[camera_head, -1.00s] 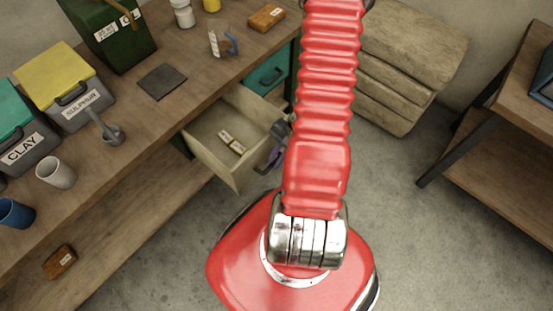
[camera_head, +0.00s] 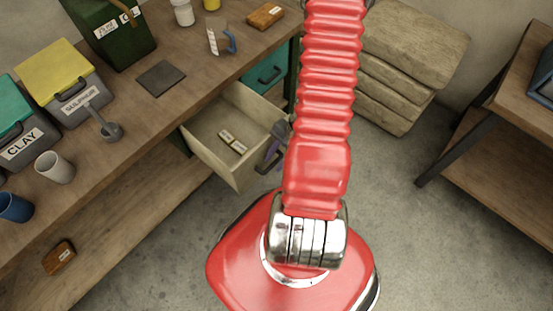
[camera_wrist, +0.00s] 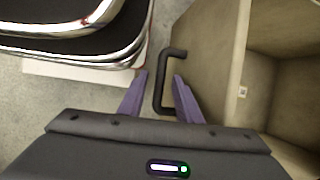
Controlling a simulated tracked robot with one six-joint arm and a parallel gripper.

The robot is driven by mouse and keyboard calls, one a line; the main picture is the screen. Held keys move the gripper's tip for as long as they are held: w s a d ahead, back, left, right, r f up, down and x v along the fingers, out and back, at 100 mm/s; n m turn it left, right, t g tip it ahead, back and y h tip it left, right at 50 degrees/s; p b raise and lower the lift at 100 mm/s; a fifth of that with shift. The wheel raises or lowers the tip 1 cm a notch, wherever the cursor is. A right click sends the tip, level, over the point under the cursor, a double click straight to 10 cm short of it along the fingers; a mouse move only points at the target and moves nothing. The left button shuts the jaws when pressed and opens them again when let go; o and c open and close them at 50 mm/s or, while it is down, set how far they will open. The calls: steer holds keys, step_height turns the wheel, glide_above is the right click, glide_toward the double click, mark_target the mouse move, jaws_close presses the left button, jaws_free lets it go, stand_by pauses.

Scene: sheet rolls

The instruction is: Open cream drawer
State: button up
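The cream drawer (camera_head: 218,168) stands pulled well out of the workbench in the head view, with a few small labelled items (camera_head: 232,142) inside. In the wrist view its front panel and open inside (camera_wrist: 212,62) fill the right. Its dark bar handle (camera_wrist: 160,82) lies between the two purple fingers of my gripper (camera_wrist: 160,80). A gap shows on each side of the bar, so my gripper looks open around the handle. In the head view my gripper (camera_head: 272,152) is at the drawer front, partly hidden by my red arm.
A teal drawer (camera_head: 264,74) is behind the cream one. The workbench top (camera_head: 135,115) holds boxes, cups and a dark square plate (camera_head: 162,79). Stone slabs (camera_head: 405,65) stand at the back and another table (camera_head: 490,160) is on the right. Floor between is clear.

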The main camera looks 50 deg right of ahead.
steer(key=shift+r, duration=0.1)
steer(key=v, duration=1.3)
steer(key=shift+r, duration=0.2)
steer(key=shift+d, duration=0.1)
stand_by(0.4)
steer(key=w+a+r+n+t+h, duration=0.1)
steer(key=w+a+r+n+h, duration=0.1)
steer(key=a+r+n, duration=0.6)
steer(key=w+a+r+n+t+h, duration=0.2)
steer(key=a+r+n, duration=0.7)
steer(key=a+r, duration=0.8)
step_height(320, 180, up, 5)
steer(key=shift+w+t+h, duration=0.3)
steer(key=shift+w, duration=0.05)
